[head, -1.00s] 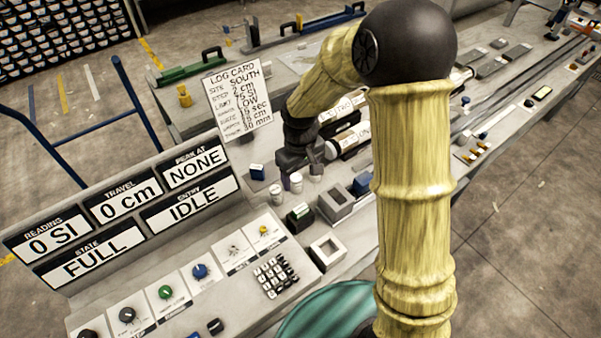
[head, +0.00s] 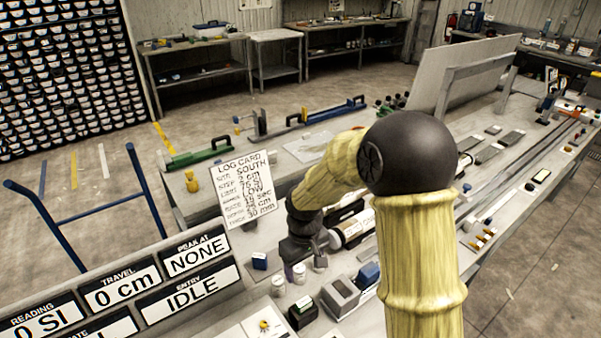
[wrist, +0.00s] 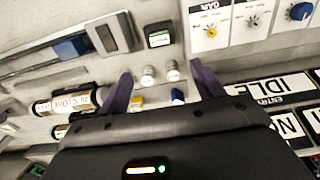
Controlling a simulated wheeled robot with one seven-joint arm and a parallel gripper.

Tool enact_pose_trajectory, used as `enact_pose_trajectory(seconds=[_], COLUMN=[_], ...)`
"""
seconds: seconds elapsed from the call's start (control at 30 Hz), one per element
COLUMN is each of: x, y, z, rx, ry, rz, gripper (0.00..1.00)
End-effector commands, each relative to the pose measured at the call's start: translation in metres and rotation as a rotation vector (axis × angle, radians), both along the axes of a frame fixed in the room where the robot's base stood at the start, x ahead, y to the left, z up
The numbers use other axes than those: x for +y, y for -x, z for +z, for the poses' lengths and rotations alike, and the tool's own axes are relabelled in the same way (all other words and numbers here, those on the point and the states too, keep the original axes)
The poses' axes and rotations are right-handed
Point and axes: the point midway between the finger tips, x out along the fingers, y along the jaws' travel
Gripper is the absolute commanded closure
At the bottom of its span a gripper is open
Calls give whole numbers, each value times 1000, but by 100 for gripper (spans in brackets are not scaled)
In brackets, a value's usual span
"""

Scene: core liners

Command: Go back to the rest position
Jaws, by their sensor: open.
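My gripper (wrist: 160,85) shows in the wrist view with its two dark fingers spread apart and nothing between them. Two small white-capped vials (wrist: 148,76) stand beyond the fingertips, apart from them. In the head view my gripper (head: 318,262) hangs at the end of my yellow arm, above the bench and beside the vials (head: 299,273). My arm is bent at its dark elbow joint and hides part of the bench behind it.
The log card (head: 245,187) stands just left of my arm. The console's display panel (head: 189,292) reads IDLE at the lower left. A grey box (head: 340,297), a blue block (head: 368,276) and labelled cylinders (wrist: 68,102) are close by. Open floor (head: 520,285) lies to the right.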

Motion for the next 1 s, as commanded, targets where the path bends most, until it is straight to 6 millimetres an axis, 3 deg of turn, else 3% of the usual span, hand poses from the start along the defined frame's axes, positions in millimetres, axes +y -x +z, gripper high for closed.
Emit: enact_pose_trajectory(seconds=[0.13,0.27,0.5,0.63,0.8,1.0], x=[-7,-32,-94,-120,-135,-136], y=[4,17,69,100,122,123], z=[5,17,46,55,59,58], rx=[-9,-42,-140,-191,-223,-225], ry=[0,-3,-29,-51,-68,-69], rz=[-23,-105,-359,-496,-589,-596], gripper=[33,33,33,33,33,33])
